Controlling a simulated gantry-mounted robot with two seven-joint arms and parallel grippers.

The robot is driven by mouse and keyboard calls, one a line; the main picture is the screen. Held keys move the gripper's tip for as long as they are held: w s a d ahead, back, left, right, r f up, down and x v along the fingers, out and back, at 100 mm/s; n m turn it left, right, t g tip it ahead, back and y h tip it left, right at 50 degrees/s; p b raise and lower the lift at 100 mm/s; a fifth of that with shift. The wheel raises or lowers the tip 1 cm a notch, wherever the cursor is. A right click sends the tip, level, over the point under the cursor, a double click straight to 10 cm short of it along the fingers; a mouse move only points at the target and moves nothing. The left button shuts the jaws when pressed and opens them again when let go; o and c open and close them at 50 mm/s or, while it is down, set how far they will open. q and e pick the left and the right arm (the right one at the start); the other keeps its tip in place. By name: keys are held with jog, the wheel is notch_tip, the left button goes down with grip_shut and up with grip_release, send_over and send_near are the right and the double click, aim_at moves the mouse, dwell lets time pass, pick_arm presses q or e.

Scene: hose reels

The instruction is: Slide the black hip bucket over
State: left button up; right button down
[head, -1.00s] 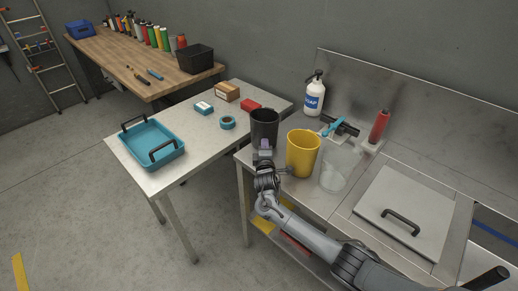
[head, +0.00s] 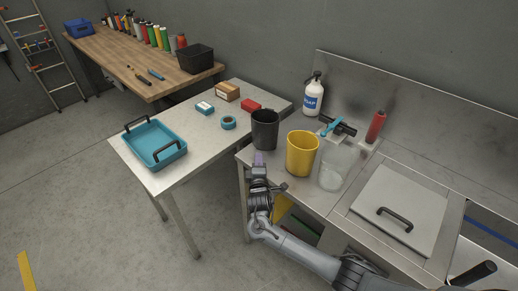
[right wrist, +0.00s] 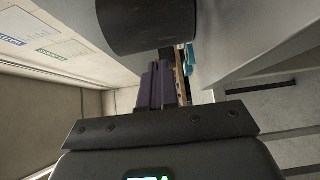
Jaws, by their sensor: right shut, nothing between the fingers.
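The black hip bucket (head: 265,130) stands upright at the left end of the metal counter (head: 320,203), beside a yellow bucket (head: 302,153). My right gripper (head: 259,159) is just in front of the black bucket's base, at the counter's near left edge. Its purple fingers are together and empty, and a small gap to the bucket shows in the head view. In the right wrist view the closed fingers (right wrist: 160,84) show below the dark bucket (right wrist: 150,22), which fills the top middle. My left gripper is in neither view.
A clear container (head: 332,170) stands right of the yellow bucket. A soap bottle (head: 313,95) is behind. The side table (head: 190,135) to the left holds a teal tray (head: 154,144), tape (head: 228,122) and small boxes; much of its front is bare.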

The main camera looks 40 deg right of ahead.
jog(key=shift+p+v, duration=0.45)
jog(key=shift+v, duration=1.95)
jog(key=c, duration=1.8)
grip_release()
